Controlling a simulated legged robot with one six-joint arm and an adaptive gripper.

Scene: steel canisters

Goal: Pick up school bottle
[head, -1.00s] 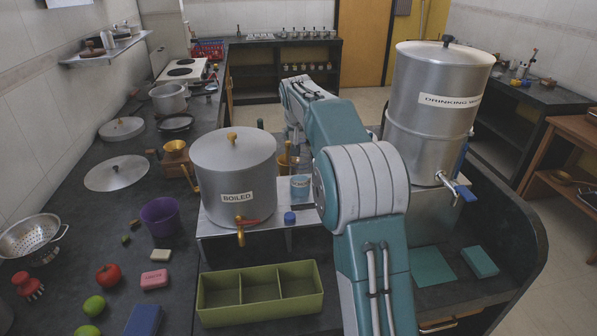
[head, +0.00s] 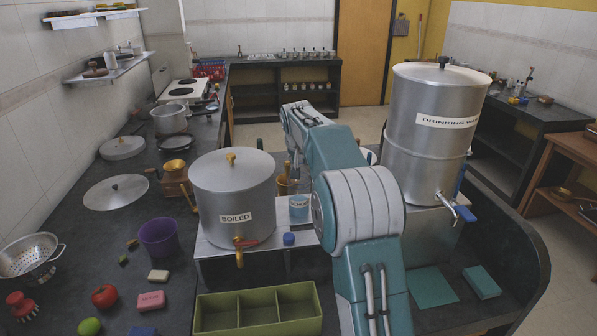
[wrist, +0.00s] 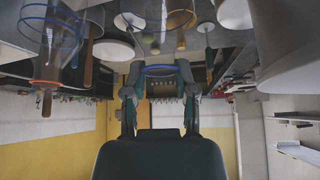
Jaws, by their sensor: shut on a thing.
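The school bottle (head: 299,206) shows in the head view as a clear cylinder with a light-blue label, just right of the pot marked BOILED. My arm hides its right side, and the lettering is only partly legible. In the wrist view, my gripper (wrist: 160,80) has one finger on each side of a clear, blue-ringed thing, which appears to be this bottle. The gripper is shut on it. I cannot tell whether the bottle's base touches the platform.
The BOILED pot (head: 232,195) stands close left of the bottle. A blue cap (head: 288,239) lies on the platform in front. The large drinking-water urn (head: 432,125) stands right of my arm. A green divided tray (head: 258,312) sits in front. A purple cup (head: 158,238) stands at left.

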